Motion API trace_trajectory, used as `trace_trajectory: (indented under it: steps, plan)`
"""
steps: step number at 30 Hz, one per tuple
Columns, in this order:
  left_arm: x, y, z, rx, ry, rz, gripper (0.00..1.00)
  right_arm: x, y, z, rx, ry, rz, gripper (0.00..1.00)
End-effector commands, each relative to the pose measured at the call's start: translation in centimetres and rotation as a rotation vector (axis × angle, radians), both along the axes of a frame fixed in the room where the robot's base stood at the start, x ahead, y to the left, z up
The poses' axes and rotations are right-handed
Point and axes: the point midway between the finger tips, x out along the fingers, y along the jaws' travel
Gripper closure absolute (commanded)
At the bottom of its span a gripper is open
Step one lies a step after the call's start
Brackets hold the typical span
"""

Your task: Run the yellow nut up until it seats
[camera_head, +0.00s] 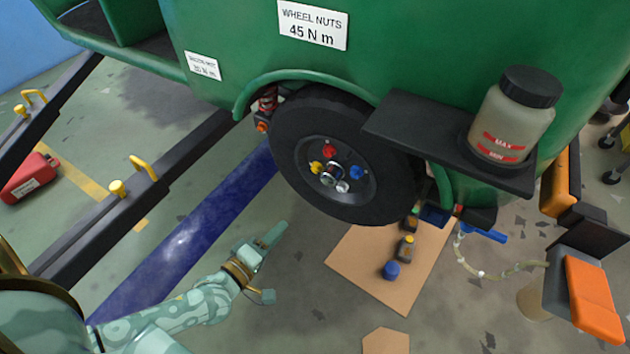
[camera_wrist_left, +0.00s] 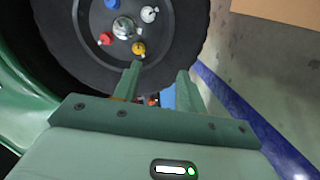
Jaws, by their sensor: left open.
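The yellow nut (camera_head: 316,167) sits on the left side of the wheel hub in the head view. In the left wrist view the yellow nut (camera_wrist_left: 139,48) is just beyond one fingertip. A red nut (camera_head: 329,150), a blue nut (camera_head: 357,172) and a white nut (camera_head: 342,187) sit around the silver hub centre (camera_head: 331,175). They are on the black wheel (camera_head: 390,185). My left gripper (camera_head: 277,235) is open and empty, below and left of the wheel in the head view. Its fingers (camera_wrist_left: 158,82) also show in the left wrist view. How far the yellow nut is seated cannot be told. My right gripper is not in view.
The green rickshaw body (camera_head: 400,50) overhangs the wheel, with a black shelf (camera_head: 400,125) holding a bottle (camera_head: 512,120). A cardboard sheet (camera_head: 360,265) with small items lies on the floor. Black lift arms (camera_head: 190,170) stand at left.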

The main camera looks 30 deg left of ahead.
Motion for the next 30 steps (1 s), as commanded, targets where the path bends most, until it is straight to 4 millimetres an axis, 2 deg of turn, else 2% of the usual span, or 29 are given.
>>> trace_trajectory:
  steps: [1,3,5,8,11,18,24,30]
  plan:
    - [0.5,0.0,2.6,-0.160,-0.052,0.048,0.58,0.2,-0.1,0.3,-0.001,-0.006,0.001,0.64]
    - [0.7,0.8,3.4,-0.296,-0.076,0.098,0.58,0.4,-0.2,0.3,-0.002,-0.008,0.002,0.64]
    - [0.9,1.0,3.5,-0.335,-0.083,0.109,0.58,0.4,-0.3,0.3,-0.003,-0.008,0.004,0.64]
    - [1.8,1.0,3.4,-0.345,-0.082,0.109,0.58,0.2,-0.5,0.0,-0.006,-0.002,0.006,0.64]
    - [3.6,0.9,3.2,-0.344,-0.081,0.110,0.58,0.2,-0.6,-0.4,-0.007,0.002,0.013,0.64]
    - [9.8,0.7,3.0,-0.341,-0.080,0.109,0.58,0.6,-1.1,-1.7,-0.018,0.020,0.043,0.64]
    - [14.2,0.5,3.0,-0.339,-0.078,0.108,0.58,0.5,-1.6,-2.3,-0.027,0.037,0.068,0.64]
    - [16.5,0.4,3.1,-0.336,-0.077,0.107,0.58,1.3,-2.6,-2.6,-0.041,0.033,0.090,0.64]
